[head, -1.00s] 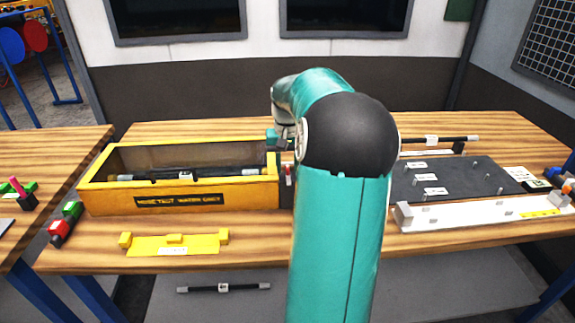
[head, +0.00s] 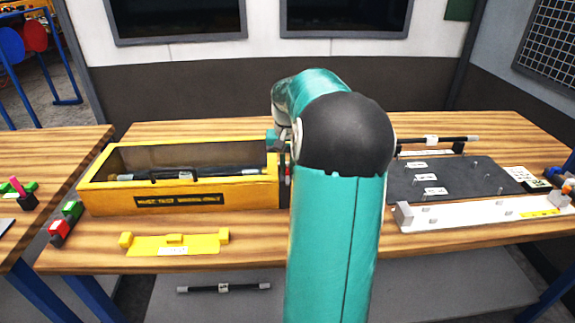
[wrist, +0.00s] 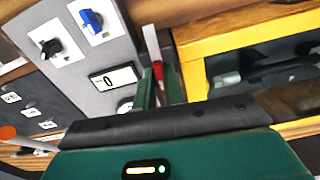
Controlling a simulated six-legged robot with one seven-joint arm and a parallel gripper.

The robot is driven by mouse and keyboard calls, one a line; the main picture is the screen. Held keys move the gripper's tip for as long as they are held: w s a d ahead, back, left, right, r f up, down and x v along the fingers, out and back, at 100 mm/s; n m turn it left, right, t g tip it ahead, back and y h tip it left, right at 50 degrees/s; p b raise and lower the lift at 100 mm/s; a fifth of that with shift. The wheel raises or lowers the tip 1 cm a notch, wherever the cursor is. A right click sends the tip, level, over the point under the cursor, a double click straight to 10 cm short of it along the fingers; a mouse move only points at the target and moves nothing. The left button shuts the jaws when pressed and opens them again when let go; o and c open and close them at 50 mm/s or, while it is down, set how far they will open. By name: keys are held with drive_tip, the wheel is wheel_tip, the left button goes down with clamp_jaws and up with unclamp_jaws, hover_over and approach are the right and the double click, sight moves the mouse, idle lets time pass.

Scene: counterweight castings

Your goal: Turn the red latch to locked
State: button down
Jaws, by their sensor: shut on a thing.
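The red latch (wrist: 157,70) shows as a small red piece between my fingertips in the wrist view, beside a pale upright strip. My gripper (wrist: 160,86) has its two green fingers shut on it. In the head view a sliver of red (head: 288,174) shows at the right end of the yellow box (head: 205,199), next to my arm. My arm hides most of the latch and my fingertips there. I cannot read the latch's exact angle or any lock marking.
In the wrist view a grey panel carries a blue knob (wrist: 90,18), a black knob (wrist: 50,48) and a display reading 0 (wrist: 114,78). The yellow box holds a dark bar (head: 195,174). A yellow bracket (head: 175,246) lies in front. A dark pegged board (head: 450,178) lies right.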

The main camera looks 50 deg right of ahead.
drive_tip(key=m, duration=0.4)
drive_tip(key=shift+m, duration=0.4)
drive_tip(key=m, duration=0.3)
drive_tip(key=shift+m, duration=0.3)
drive_tip(key=m, duration=0.4)
drive_tip(key=shift+m, duration=2.2)
drive_tip(key=c, duration=1.5)
unclamp_jaws()
drive_tip(key=shift+r, duration=0.15)
